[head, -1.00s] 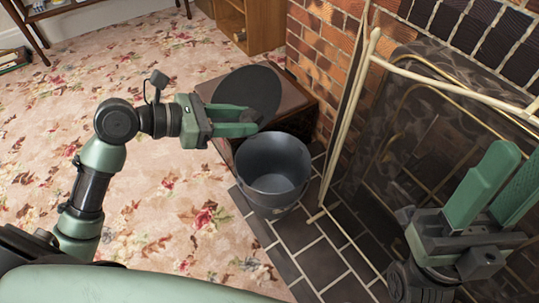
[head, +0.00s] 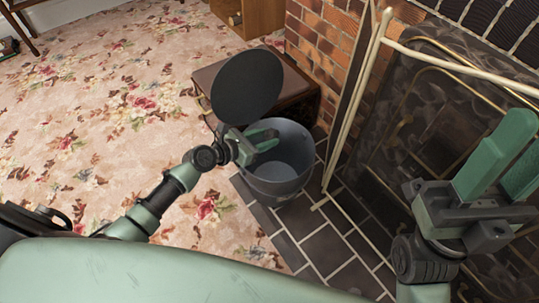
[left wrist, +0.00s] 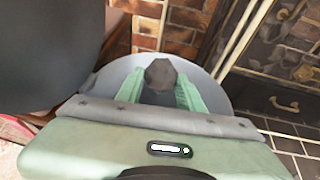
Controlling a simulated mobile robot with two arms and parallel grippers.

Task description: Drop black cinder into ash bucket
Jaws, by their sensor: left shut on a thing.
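The ash bucket (head: 279,188) is a dark grey open pail standing on the dark tiles. My left gripper (head: 269,139) is over the bucket's mouth, at its left side. It is shut on the black cinder (left wrist: 160,73), a small dark faceted lump between the green fingertips in the left wrist view. The bucket's rim (left wrist: 218,92) shows around the fingers there. I cannot clearly make out the cinder in the head view. My right gripper (head: 508,150) is at the right, with its two fingers apart and nothing seen between them.
A large dark round disc (head: 247,86) stands behind the bucket, in front of a brown box (head: 297,84). A fireplace screen (head: 381,110) with a pale frame stands right of the bucket. Flowered carpet (head: 100,130) lies open at the left.

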